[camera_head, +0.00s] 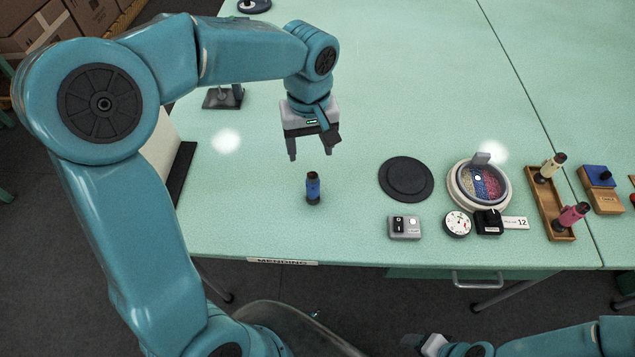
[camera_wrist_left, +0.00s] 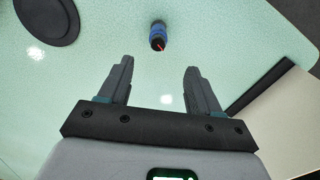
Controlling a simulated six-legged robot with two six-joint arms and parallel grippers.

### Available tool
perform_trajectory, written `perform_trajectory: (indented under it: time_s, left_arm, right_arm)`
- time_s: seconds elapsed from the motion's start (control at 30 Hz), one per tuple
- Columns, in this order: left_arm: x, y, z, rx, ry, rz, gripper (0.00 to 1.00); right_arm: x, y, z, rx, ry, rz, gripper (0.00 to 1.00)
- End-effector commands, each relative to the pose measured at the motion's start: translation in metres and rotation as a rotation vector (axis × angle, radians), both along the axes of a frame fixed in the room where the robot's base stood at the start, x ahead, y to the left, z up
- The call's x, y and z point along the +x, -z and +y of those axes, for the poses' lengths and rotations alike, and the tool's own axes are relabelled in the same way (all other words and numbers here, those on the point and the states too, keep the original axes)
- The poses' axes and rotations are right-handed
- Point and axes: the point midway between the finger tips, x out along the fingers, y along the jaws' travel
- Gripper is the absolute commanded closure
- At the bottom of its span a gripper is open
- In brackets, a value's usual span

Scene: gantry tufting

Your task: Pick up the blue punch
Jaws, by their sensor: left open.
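The blue punch (camera_head: 313,188) stands upright on the green table near its front edge, a blue cylinder with a dark top. In the left wrist view the punch (camera_wrist_left: 157,36) lies beyond the fingertips, roughly centred between them. My left gripper (camera_head: 311,150) is open and empty, above the table and a little behind the punch in the head view. It also shows in the left wrist view (camera_wrist_left: 159,72), with a wide gap between its fingers. It does not touch the punch. My right arm shows at the bottom right, its gripper (camera_head: 425,343) only partly visible below the table edge.
A black disc (camera_head: 406,179), a round dish of coloured bits (camera_head: 479,187), a grey switch box (camera_head: 404,226) and a dial (camera_head: 457,224) stand to the right. A wooden tray (camera_head: 547,212) holds a cream and a pink punch. The table around the blue punch is clear.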

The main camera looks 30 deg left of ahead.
Motion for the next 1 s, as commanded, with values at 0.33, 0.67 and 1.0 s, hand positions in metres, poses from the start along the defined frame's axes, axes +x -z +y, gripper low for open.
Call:
perform_trajectory:
  time_s: [0.33, 0.67, 1.0]
  left_arm:
    - [-0.006, 0.079, -0.001, -0.002, 0.000, 0.006, 0.37]
    - [0.001, 0.111, -0.002, -0.002, 0.001, 0.004, 0.37]
    - [0.008, 0.150, -0.002, -0.001, 0.000, 0.001, 0.37]
  right_arm:
    - [0.000, 0.002, 0.000, 0.000, 0.000, 0.000, 0.39]
    - [0.000, -0.003, 0.000, 0.000, 0.000, 0.001, 0.39]
    - [0.000, -0.006, 0.000, 0.000, 0.000, 0.000, 0.39]
